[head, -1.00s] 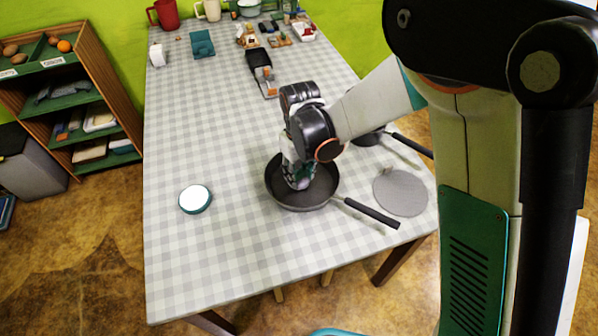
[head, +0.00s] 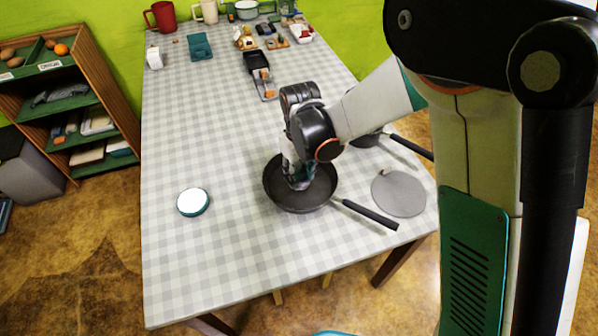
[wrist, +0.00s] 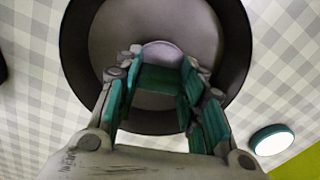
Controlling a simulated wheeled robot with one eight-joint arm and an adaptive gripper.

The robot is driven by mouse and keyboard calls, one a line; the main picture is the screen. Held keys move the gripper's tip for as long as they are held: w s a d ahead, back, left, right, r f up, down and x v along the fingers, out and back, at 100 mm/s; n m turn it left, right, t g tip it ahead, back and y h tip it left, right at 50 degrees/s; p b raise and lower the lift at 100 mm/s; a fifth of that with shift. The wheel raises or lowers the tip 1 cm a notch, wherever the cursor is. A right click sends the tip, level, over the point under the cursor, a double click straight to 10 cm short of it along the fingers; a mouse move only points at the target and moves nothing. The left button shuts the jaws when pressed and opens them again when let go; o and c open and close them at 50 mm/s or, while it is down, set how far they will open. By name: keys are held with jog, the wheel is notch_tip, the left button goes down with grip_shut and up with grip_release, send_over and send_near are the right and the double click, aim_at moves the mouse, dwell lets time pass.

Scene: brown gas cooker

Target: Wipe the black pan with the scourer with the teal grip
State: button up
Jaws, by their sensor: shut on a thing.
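The black pan (head: 284,201) stands on the checked tablecloth, its handle toward the lower right. It also fills the upper middle of the wrist view (wrist: 205,75). My gripper (head: 300,182) reaches down into the pan. In the wrist view my gripper (wrist: 158,84) is shut on the scourer, whose teal grip (wrist: 155,78) lies between the fingers. A pale rounded edge of the scourer (wrist: 161,50) shows beyond the grip, over the pan floor. I cannot tell whether it touches the floor.
A white and teal round item (head: 193,202) lies left of the pan. A grey round mat (head: 399,193) lies to its right. A second dark pan (head: 366,139) is partly behind my arm. A black and orange object (head: 260,75) stands farther back. The front left of the table is clear.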

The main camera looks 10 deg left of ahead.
jog(key=shift+f+b, duration=0.65)
jog(key=shift+f, duration=0.2)
dwell(0.5)
jog(key=shift+w+d, duration=0.1)
jog(key=shift+w+d+r, duration=0.1)
jog(key=shift+w+d, duration=0.35)
jog(key=shift+w, duration=0.05)
jog(key=shift+s+a, duration=0.15)
jog(key=shift+s+a+b, duration=0.3)
jog(key=shift+s+a, duration=0.65)
jog(key=shift+s, duration=0.1)
jog(key=shift+w+d, duration=0.1)
jog(key=shift+w+d+f, duration=0.2)
jog(key=shift+w+d, duration=0.85)
